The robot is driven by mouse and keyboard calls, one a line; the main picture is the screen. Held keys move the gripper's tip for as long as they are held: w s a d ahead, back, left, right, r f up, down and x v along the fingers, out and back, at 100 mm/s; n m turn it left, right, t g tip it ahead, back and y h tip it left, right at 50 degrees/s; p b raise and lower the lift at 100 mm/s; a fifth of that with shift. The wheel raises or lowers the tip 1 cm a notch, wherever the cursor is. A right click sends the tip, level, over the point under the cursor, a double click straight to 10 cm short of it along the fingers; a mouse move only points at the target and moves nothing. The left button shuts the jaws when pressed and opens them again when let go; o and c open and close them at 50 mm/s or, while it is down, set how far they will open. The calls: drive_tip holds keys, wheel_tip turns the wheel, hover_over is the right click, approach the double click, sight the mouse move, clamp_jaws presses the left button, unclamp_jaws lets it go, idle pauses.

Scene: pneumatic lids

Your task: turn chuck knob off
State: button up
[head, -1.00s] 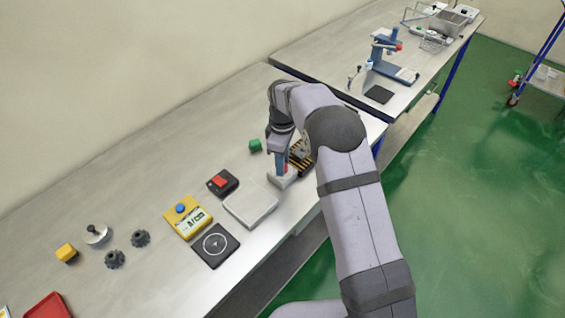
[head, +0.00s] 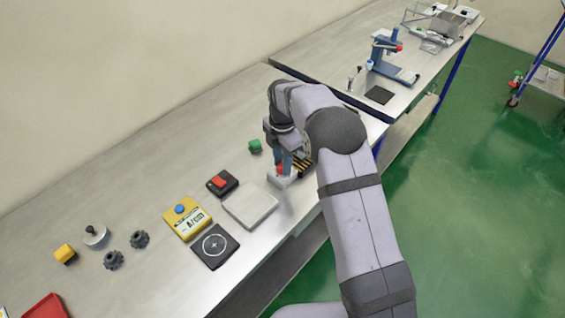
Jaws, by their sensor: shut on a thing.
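A red knob (head: 281,169), which I take for the chuck knob, sits on a small pale box (head: 281,181) near the middle of the bench. My gripper (head: 285,166) points down over this box and is shut on the red knob. The blue-grey fingers hide most of the knob, so its exact angle cannot be read.
A pale flat plate (head: 250,206), a black box with a red switch (head: 222,183), a yellow device (head: 187,217) and a black pad with a white circle (head: 215,246) lie left of my gripper. Bare bench lies toward the wall.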

drive_tip(key=shift+a+r+n, duration=0.1)
drive_tip(key=shift+n, duration=1.1)
drive_tip(key=o, duration=1.1)
drive_tip(key=shift+c, duration=0.2)
drive_tip(key=shift+r+b, duration=1.25)
drive_tip(key=shift+r, duration=2.4)
